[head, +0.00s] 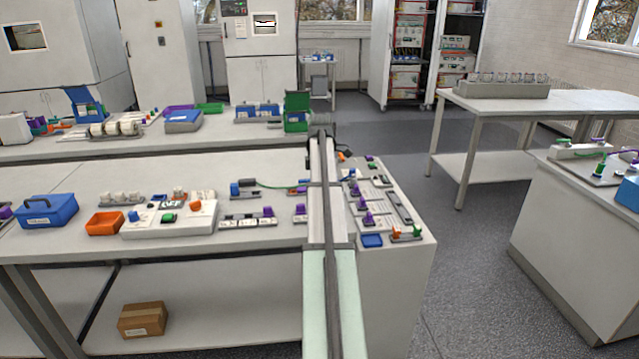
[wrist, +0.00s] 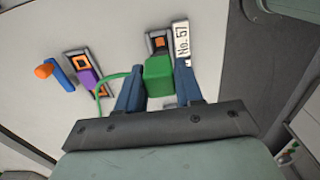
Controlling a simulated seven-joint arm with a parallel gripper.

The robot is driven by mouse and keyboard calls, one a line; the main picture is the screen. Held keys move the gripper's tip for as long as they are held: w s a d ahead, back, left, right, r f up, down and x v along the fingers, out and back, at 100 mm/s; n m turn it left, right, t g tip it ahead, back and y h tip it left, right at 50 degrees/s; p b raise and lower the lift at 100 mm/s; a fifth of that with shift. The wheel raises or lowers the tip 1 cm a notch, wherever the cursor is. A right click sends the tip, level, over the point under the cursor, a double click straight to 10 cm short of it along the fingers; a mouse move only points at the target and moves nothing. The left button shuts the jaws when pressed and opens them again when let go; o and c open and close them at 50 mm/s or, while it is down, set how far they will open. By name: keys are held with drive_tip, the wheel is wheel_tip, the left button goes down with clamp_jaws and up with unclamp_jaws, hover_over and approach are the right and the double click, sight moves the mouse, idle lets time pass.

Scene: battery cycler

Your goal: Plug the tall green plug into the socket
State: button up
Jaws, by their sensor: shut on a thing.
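In the wrist view my gripper (wrist: 160,72) has its two blue fingers shut on the green plug (wrist: 158,80), a block-shaped plug. A green cable (wrist: 107,81) loops from the plug to the left.
In the wrist view another plate with an orange square (wrist: 80,62) has a purple plug (wrist: 88,79) by it; an orange-and-blue piece (wrist: 52,72) lies farther left.

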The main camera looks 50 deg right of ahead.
drive_tip(key=shift+f, duration=3.25)
drive_tip(key=shift+f, duration=0.25)
drive_tip(key=o, duration=1.1)
drive_tip(key=shift+o, duration=0.2)
wheel_tip(320, 180, up, 14)
drive_tip(key=shift+f, duration=0.1)
